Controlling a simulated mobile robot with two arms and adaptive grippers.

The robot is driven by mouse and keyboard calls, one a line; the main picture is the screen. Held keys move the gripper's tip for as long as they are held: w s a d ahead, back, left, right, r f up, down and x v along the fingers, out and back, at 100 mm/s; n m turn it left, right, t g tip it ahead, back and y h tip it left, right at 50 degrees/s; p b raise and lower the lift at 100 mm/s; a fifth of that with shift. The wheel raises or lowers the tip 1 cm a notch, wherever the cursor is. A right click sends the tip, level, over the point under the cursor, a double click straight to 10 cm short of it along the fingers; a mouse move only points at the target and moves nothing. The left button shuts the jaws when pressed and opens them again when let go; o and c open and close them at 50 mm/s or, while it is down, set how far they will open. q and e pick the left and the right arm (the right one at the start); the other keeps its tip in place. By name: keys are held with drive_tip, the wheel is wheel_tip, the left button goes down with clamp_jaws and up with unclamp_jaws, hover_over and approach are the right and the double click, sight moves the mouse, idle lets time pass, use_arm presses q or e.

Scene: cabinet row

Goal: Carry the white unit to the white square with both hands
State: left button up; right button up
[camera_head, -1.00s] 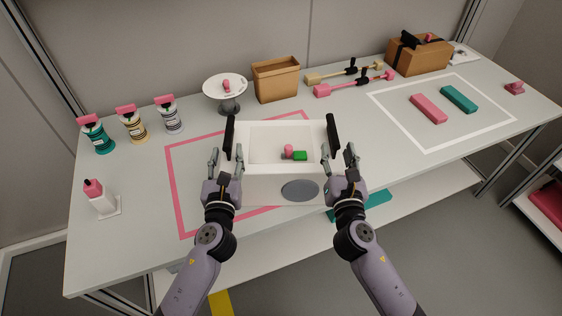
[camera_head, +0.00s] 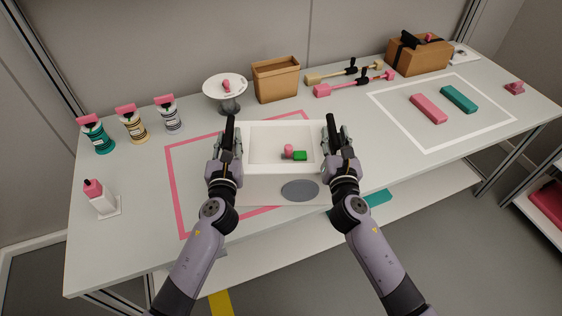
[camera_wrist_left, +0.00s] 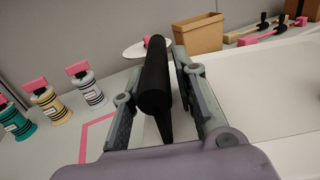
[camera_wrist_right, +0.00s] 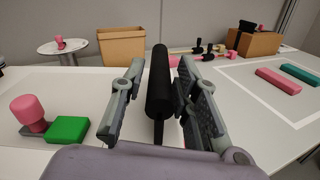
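The white unit (camera_head: 262,187) is an open-topped white box with a grey oval on its front and a black bar handle on each side. It stands at the pink square (camera_head: 172,190). A pink piece (camera_head: 288,151) and a green block (camera_head: 300,155) are inside it. My left gripper (camera_head: 228,140) is open, its fingers on either side of the left handle (camera_wrist_left: 155,85), with gaps showing. My right gripper (camera_head: 337,140) is open around the right handle (camera_wrist_right: 158,85), also with gaps. The white square (camera_head: 391,122) is an outline at the right of the table.
A pink bar (camera_head: 428,109) and a teal bar (camera_head: 458,98) lie inside the white square. Behind the unit stand a white pedestal dish (camera_head: 225,88) and a tan bin (camera_head: 276,80). Several bottles are at the left, including a teal one (camera_head: 97,135). Long-handled tools (camera_head: 352,84) lie at the back.

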use_arm(q)
clamp_jaws()
use_arm(e)
clamp_jaws()
use_arm(q)
drive_tip(key=shift+a, duration=0.15)
use_arm(e)
drive_tip(key=shift+d, duration=0.15)
use_arm(q)
drive_tip(key=shift+w+r, duration=0.1)
drive_tip(key=shift+r, duration=0.2)
use_arm(e)
drive_tip(key=shift+w+r, duration=0.1)
drive_tip(key=shift+r, duration=0.1)
